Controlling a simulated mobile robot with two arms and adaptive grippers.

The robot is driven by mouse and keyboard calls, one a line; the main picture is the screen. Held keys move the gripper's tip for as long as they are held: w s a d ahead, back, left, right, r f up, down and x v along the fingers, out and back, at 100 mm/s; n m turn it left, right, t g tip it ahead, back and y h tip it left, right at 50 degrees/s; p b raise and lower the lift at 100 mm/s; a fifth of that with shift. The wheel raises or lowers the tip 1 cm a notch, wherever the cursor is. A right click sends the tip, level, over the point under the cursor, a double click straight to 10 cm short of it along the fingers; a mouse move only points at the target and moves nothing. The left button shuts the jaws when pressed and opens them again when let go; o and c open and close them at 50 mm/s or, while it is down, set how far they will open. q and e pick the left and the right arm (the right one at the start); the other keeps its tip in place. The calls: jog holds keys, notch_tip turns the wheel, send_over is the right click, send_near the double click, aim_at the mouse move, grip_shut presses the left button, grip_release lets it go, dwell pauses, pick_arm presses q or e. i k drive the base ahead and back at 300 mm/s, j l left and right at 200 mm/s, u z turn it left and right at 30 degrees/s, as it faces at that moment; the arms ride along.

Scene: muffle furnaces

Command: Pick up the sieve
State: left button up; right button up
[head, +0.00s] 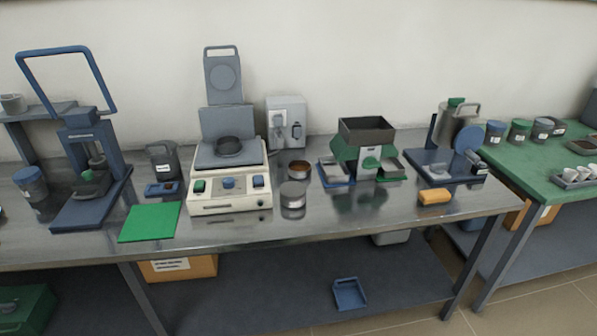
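A short silver round vessel (293,195) stands on the steel bench, to the right of a cream instrument. Just behind it is a low dark ring with a brownish inside (299,170). A dark round ring (229,146) also sits on top of the cream instrument (230,190). Any of these round things could be the sieve; at this size I cannot tell which one has a mesh. Neither of my grippers is in view.
The steel bench (330,222) also bears a blue press (90,160), a green mat (150,222), a green hopper machine (366,145), a blue stand (440,165) and an orange block (435,197). A blue tray (349,294) lies below. The bench's front middle is clear.

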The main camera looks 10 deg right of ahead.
aim_at(300, 169)
jog(key=i+l, duration=0.15)
jog(key=l, duration=0.2)
jog(key=i+l, duration=0.1)
jog(key=l, duration=0.2)
jog(key=i+l, duration=0.15)
jog(key=l, duration=0.2)
jog(key=i+l, duration=0.1)
jog(key=l, duration=0.2)
